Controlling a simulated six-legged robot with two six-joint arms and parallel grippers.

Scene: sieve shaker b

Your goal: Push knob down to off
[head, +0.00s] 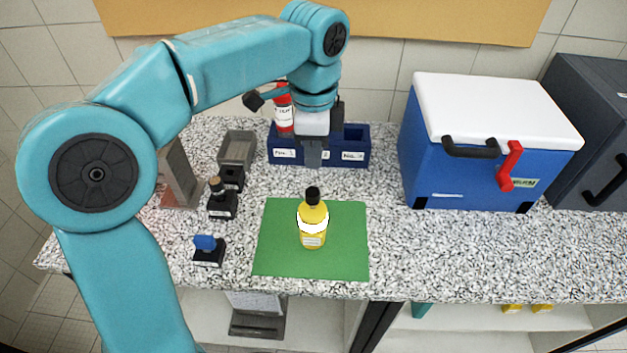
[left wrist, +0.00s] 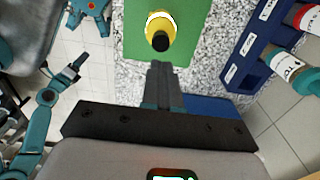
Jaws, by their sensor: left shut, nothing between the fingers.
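A small black box with a blue knob-like top (head: 205,243) stands at the front left of the counter. Behind it is another black box with a dark, brown-topped knob (head: 217,187). I cannot tell which is the task's knob. My left gripper (head: 313,158) is shut and empty, pointing down in front of the blue rack, behind the yellow bottle and well to the right of both boxes. Its closed fingers (left wrist: 160,72) also show in the left wrist view, with neither box in sight there. My right gripper (left wrist: 66,76) shows small at the left of that view; its jaws are unclear.
A yellow bottle (head: 313,228) stands on a green mat (head: 275,252). A blue rack (head: 356,143) holds a red-and-white bottle (head: 283,112). A blue box with a white lid (head: 490,105) stands at the right. The counter right of the mat is clear.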

